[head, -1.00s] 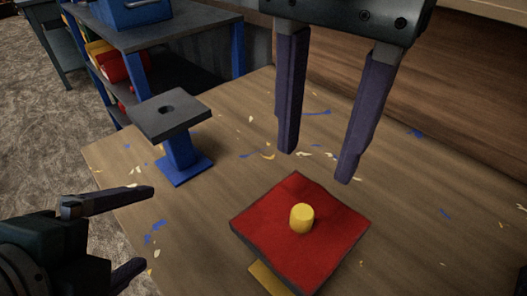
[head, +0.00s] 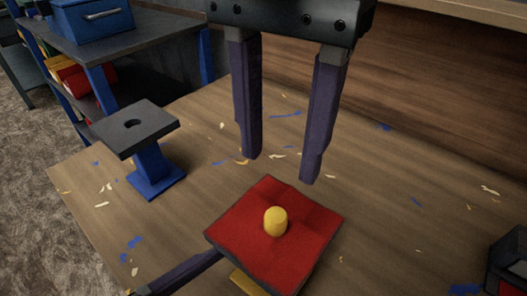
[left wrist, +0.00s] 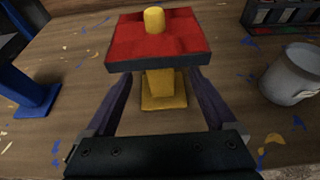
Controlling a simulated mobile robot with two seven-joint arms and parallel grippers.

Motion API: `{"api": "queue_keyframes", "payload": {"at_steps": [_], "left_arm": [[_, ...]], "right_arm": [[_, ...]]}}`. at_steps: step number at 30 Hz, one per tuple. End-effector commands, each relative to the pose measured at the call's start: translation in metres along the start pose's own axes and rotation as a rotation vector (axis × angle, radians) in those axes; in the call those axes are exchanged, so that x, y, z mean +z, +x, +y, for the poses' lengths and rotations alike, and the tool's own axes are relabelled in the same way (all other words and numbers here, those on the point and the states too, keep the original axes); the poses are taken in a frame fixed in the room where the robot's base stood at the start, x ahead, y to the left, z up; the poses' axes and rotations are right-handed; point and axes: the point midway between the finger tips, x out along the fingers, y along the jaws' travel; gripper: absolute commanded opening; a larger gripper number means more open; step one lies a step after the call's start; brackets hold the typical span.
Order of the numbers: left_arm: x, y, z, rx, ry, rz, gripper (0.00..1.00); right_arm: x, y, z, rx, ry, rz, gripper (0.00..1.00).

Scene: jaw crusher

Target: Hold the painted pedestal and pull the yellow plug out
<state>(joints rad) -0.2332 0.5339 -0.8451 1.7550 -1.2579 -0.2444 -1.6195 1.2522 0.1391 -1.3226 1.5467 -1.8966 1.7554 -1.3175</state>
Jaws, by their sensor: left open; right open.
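The painted pedestal (head: 310,222) has a red top and stands on the wooden table; its yellow column and foot (left wrist: 163,92) show in the left wrist view. The yellow plug (head: 275,222) stands upright in the middle of the red top; it also shows in the left wrist view (left wrist: 154,20). My left gripper (left wrist: 161,78) is open, its fingers on either side of the yellow column below the top; contact cannot be told. In the head view only one left finger (head: 185,271) shows clearly. My right gripper (head: 279,170) is open and empty, pointing down above and behind the plug.
A blue pedestal with a dark holed top (head: 155,124) stands at the table's left. A grey cup (left wrist: 292,74) stands right of the painted pedestal in the left wrist view. A shelf with a blue box (head: 95,17) is beyond the table. Paint chips litter the tabletop.

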Motion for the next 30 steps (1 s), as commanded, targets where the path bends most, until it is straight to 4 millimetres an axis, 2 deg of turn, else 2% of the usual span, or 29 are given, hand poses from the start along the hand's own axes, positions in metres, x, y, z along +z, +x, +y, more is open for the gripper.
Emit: {"api": "queue_keyframes", "payload": {"at_steps": [1, 6, 12, 24, 30], "left_arm": [[0.001, 0.011, 0.001, 0.002, -0.001, -0.004, 0.9], [0.001, 0.043, 0.001, 0.003, -0.003, -0.001, 0.9], [0.001, 0.066, 0.001, 0.003, -0.002, -0.001, 0.9], [0.0, 0.073, 0.001, 0.002, -0.003, 0.0, 0.9], [0.0, 0.073, 0.001, 0.002, -0.003, 0.0, 0.69]], "right_arm": [[0.0, 0.0, 0.0, 0.0, 0.0, 0.0, 0.5], [0.0, 0.0, 0.0, 0.0, 0.0, 0.0, 0.5], [0.0, 0.0, 0.0, 0.0, 0.0, 0.0, 0.5], [0.0, 0.0, 0.0, 0.0, 0.0, 0.0, 0.5], [0.0, 0.0, 0.0, 0.0, 0.0, 0.0, 0.5]]}}
